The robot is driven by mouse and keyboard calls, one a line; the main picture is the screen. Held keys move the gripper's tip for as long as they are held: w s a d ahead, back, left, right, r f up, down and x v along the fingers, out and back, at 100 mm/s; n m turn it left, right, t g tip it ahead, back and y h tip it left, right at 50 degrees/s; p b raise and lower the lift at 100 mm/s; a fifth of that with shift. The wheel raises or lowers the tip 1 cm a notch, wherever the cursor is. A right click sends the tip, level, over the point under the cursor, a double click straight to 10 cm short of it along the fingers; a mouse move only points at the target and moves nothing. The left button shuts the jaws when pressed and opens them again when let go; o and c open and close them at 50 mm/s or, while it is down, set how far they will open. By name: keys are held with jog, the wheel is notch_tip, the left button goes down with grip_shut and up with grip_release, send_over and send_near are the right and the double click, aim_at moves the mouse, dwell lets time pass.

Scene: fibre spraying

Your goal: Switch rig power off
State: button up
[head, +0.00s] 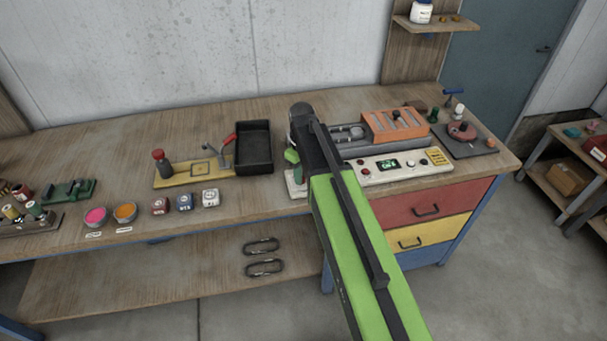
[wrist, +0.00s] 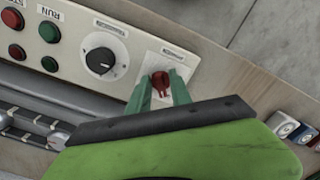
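The rig's control panel (head: 405,172) is a cream box on the bench front, to the right of my gripper (head: 293,160) in the head view. In the wrist view, a red switch handle (wrist: 160,81) sits on a light labelled plate at the panel's end. My gripper (wrist: 160,84) has its two green fingers apart, one on each side of this handle. A narrow gap seems to show beside the handle; firm contact is not visible. The label is too blurred to read. My arm hides the switch in the head view.
A black dial (wrist: 101,60) and red and green buttons (wrist: 49,32) lie left of the switch. A grey machine with an orange block (head: 394,124) stands behind the panel.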

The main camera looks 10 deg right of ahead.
jog(key=shift+o, duration=0.4)
notch_tip(320, 180, up, 18)
jog(key=p, duration=1.7)
jog(key=shift+f, duration=0.25)
jog(key=s+f+b, duration=0.5)
jog(key=f+b, duration=0.5)
jog(key=s+f+m+b, duration=0.3)
jog(key=s+m, duration=0.4)
jog(key=s, duration=0.1)
jog(key=shift+s+f, duration=0.2)
jog(key=shift+s, duration=0.15)
